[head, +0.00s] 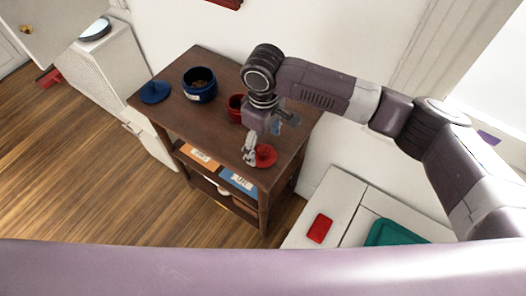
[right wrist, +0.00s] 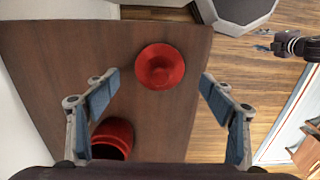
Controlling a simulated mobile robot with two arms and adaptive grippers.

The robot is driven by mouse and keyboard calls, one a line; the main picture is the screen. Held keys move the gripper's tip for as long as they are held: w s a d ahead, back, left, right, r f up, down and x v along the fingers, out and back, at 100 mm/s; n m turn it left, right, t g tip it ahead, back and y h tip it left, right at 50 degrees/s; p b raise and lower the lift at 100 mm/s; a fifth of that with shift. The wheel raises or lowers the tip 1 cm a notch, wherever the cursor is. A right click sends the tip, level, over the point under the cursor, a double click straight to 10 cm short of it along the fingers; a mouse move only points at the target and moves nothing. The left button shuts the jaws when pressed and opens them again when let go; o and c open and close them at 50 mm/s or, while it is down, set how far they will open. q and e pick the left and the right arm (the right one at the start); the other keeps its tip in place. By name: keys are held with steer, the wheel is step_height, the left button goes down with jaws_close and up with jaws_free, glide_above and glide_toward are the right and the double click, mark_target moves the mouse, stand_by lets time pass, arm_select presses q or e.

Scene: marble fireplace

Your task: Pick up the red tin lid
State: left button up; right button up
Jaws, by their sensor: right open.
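The red tin lid (head: 265,156) lies on the dark wooden table near its front right corner. It is a round disc with a raised middle. In the right wrist view the lid (right wrist: 160,66) is ahead of and between the fingertips, apart from both. My right gripper (right wrist: 159,82) is open and empty above the table; in the head view its fingers partly overlap the lid. The red tin (head: 235,107) stands behind the lid and is partly hidden by my arm. My left gripper is outside the head view; a dark, arm-like part at the wrist view's upper right may be it.
A blue tin (head: 200,84) with contents and a blue lid (head: 155,91) are on the table (head: 180,120). Books lie on the shelf below. A white cabinet at right holds a red item (head: 319,229) and a green tray (head: 395,233). The table's middle is clear.

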mark_target(263, 148)
step_height(263, 148, down, 3)
steer(key=shift+r, duration=0.1)
steer(key=shift+w+f, duration=0.1)
steer(key=shift+f, duration=0.4)
steer(key=c, duration=1.1)
steer(key=shift+c, duration=0.2)
steer(key=shift+r, duration=0.1)
